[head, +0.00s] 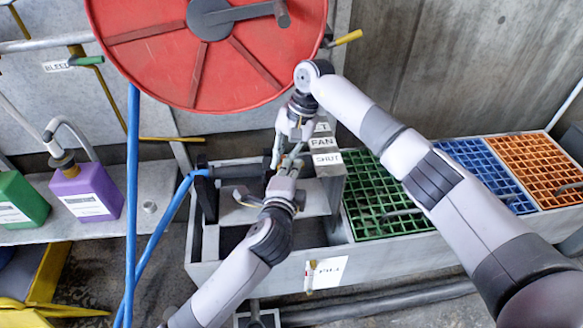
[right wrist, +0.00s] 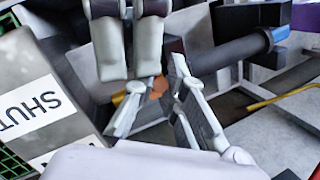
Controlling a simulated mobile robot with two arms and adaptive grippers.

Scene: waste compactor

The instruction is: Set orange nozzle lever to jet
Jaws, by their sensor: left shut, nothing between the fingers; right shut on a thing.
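The nozzle (head: 235,170) is a dark barrel joined to the blue hose, and it also shows in the right wrist view (right wrist: 225,55). The orange lever (right wrist: 158,88) shows only as a small patch, mostly hidden by my fingers. My right gripper (right wrist: 157,82), also in the head view (head: 284,158), reaches down and is shut on the lever, its fingers spread around it. My left gripper (head: 287,172) comes from below, shut and empty, its fingertips (right wrist: 130,77) close beside the lever. The label panel (head: 325,145) reads FAN and SHUT, with JET partly hidden. I cannot tell which label the lever points at.
A red reel (head: 150,50) hangs above, close to my right wrist. Green (head: 370,200), blue (head: 480,165) and orange (head: 535,165) grates lie to the right, under my right arm. A purple jug (head: 85,195) and green jug (head: 22,205) stand on the left shelf.

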